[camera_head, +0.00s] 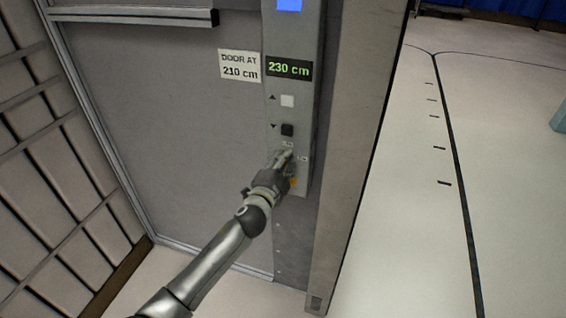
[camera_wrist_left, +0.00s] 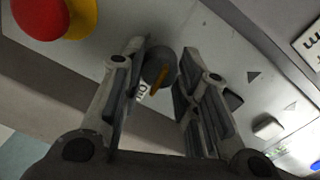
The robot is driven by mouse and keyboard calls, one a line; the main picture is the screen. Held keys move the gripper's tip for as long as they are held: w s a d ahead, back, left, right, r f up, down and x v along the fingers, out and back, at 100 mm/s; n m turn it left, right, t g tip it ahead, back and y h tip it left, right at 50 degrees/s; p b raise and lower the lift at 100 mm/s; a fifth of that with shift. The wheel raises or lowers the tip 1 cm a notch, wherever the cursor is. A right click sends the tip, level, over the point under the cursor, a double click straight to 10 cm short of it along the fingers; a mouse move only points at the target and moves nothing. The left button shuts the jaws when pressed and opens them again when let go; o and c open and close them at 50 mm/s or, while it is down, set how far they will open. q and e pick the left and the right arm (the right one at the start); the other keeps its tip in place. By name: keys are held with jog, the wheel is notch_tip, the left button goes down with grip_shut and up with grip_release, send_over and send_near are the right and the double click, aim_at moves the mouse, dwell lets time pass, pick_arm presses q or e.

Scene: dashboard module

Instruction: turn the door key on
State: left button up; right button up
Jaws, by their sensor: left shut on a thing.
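The door key (camera_wrist_left: 156,62) shows in the left wrist view as a round grey knob with an orange strip, on the grey control panel (camera_head: 276,88). My left gripper (camera_head: 284,158) reaches the lower part of this panel in the head view and covers the key there. In the left wrist view its two fingers stand on either side of the key, shut on it. The orange strip looks slanted in that view. A small label beside the key is partly hidden by a finger. My right gripper is not in view.
A red stop button (camera_wrist_left: 38,16) with a yellow collar sits near the key. Above the gripper are a black button (camera_head: 287,130), a white button (camera_head: 287,101) and a display (camera_head: 289,68) reading 230 cm. A sign (camera_head: 240,66) says "DOOR AT 210 cm". Open floor lies right.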

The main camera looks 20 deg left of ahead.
pick_arm(q)
jog(key=shift+m, duration=0.6)
jog(key=o, duration=1)
jog(key=shift+o, duration=0.2)
jog(key=s, duration=1.2)
jog(key=shift+a+r, duration=0.2)
jog(key=shift+r, duration=0.15)
